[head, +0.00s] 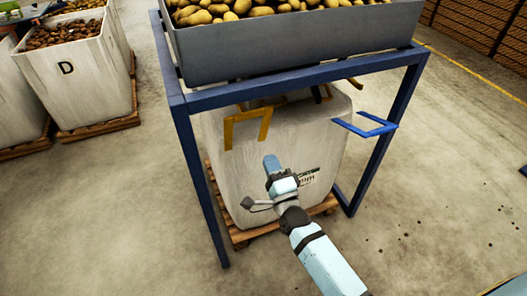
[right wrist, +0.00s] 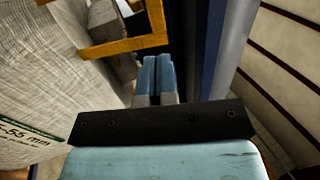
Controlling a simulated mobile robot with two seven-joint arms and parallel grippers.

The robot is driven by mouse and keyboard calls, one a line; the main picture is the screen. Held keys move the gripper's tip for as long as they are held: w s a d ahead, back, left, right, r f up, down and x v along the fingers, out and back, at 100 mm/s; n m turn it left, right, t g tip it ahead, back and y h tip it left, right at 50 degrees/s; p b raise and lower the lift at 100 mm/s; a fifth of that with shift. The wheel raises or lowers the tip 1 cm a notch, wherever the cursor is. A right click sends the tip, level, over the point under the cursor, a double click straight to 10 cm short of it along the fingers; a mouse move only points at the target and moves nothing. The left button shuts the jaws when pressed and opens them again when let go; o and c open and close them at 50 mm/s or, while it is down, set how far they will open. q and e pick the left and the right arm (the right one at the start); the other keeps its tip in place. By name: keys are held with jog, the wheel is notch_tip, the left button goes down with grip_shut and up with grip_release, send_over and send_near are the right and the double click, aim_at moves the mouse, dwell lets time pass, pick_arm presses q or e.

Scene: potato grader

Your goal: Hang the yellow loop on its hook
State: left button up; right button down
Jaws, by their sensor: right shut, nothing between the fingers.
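The yellow loop (head: 228,132) shows as a squared, bent strap at the front left of the white bulk bag (head: 320,135), below the blue frame's front beam. In the right wrist view the yellow loop (right wrist: 125,46) lies just beyond and left of my fingertips. My right gripper (head: 271,162) is shut and empty in front of the bag, a little below and right of the loop. Its two light-blue fingers (right wrist: 157,75) are together and apart from the loop. I cannot tell which part is the loop's hook. My left gripper is not in view.
A blue frame (head: 190,165) carries a grey hopper (head: 300,45) of potatoes above the bag. The bag stands on a wooden pallet (head: 243,236). Other bags (head: 95,80) stand at the left. The floor in front is clear.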

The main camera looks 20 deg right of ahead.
aim_at(251, 115)
jog(key=x, duration=1.2)
jog(key=shift+w+p, duration=0.1)
jog(key=shift+p, duration=0.25)
